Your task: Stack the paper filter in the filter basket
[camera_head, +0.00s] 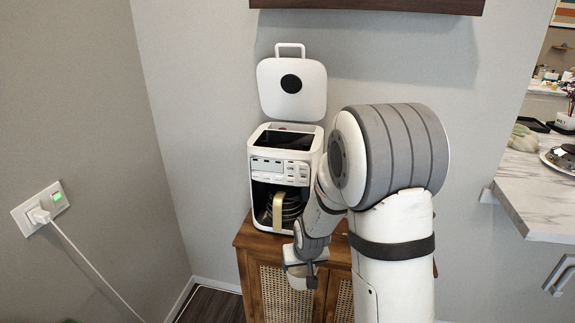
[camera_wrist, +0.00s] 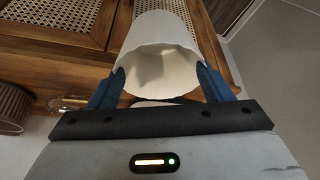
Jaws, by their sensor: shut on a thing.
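The cream paper filter (camera_wrist: 160,65) is held between the two blue fingers of my gripper (camera_wrist: 159,80) in the wrist view. Its wavy rim faces the camera and its hollow inside shows. In the head view the white filter (camera_head: 301,281) hangs at my gripper (camera_head: 306,264), in front of the cabinet and below the coffee maker. The white coffee maker (camera_head: 259,198) stands on the cabinet with its lid (camera_head: 310,88) raised. Its dark top opening (camera_head: 284,140) faces up. I cannot make out the filter basket inside it.
A carafe with a beige handle (camera_head: 278,212) sits in the coffee maker. The wooden cabinet (camera_head: 261,242) has cane doors. A brown ribbed object (camera_wrist: 12,108) is at the wrist view's left edge. A plugged cord (camera_head: 75,245) hangs left. A marble counter (camera_head: 535,190) stands right.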

